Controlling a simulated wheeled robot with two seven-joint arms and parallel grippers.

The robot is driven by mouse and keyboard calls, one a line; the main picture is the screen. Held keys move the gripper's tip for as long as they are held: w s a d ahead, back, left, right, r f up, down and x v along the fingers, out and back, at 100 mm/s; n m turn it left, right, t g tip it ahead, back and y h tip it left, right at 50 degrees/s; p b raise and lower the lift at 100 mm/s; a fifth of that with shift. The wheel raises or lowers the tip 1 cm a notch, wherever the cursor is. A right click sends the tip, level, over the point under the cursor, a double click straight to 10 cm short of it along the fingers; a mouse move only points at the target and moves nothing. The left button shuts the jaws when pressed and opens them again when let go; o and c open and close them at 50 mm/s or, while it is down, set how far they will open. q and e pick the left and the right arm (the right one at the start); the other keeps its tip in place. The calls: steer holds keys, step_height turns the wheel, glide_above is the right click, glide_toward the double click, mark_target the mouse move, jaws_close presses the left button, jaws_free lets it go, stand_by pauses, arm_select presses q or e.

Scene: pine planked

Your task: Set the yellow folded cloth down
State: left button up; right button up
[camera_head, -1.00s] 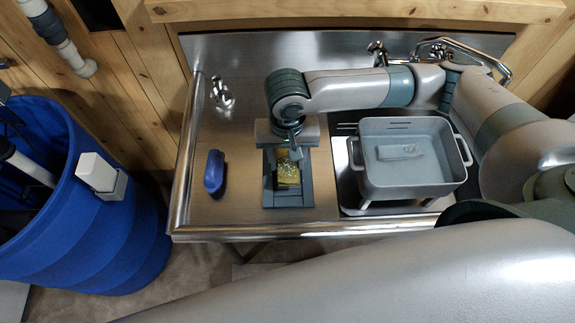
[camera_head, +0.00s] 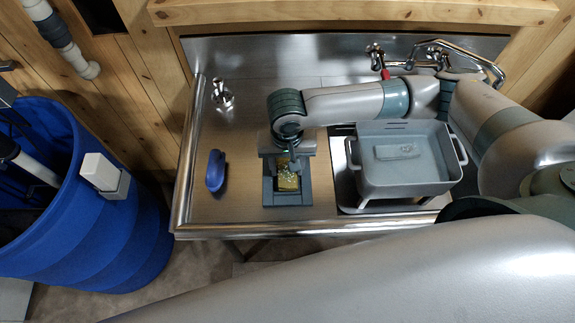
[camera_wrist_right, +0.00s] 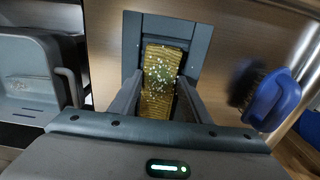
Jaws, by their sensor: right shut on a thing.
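The yellow folded cloth (camera_head: 288,181), speckled with green and white, is between the fingers of my right gripper (camera_head: 287,168). In the right wrist view the cloth (camera_wrist_right: 160,80) lies lengthwise between the two fingers (camera_wrist_right: 158,98), which are shut on it. Around and under it is a square grey tray (camera_head: 287,201) on the counter; its rim (camera_wrist_right: 150,20) also shows in the right wrist view. I cannot tell whether the cloth touches the tray floor. My left gripper is not in view.
A blue-handled brush (camera_head: 215,171) lies left of the tray. A grey two-handled basin (camera_head: 405,180) holding a pale block stands to the right. A tap (camera_head: 440,52) is behind it. A blue barrel (camera_head: 85,225) stands left of the counter. Counter between brush and tray is clear.

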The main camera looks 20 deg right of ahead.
mark_target(286, 169)
steer(key=shift+s+f, duration=0.5)
steer(key=shift+f, duration=0.4)
steer(key=o, duration=1.1)
steer(key=shift+c, duration=0.2)
steer(key=shift+f, duration=0.1)
steer(key=shift+w+a+r+b, duration=0.15)
steer(key=shift+w+r+b, duration=0.15)
steer(key=shift+r+b, duration=0.2)
step_height(286, 169, up, 13)
steer(key=b, duration=0.2)
steer(key=shift+w, duration=0.2)
steer(key=shift+f, duration=0.15)
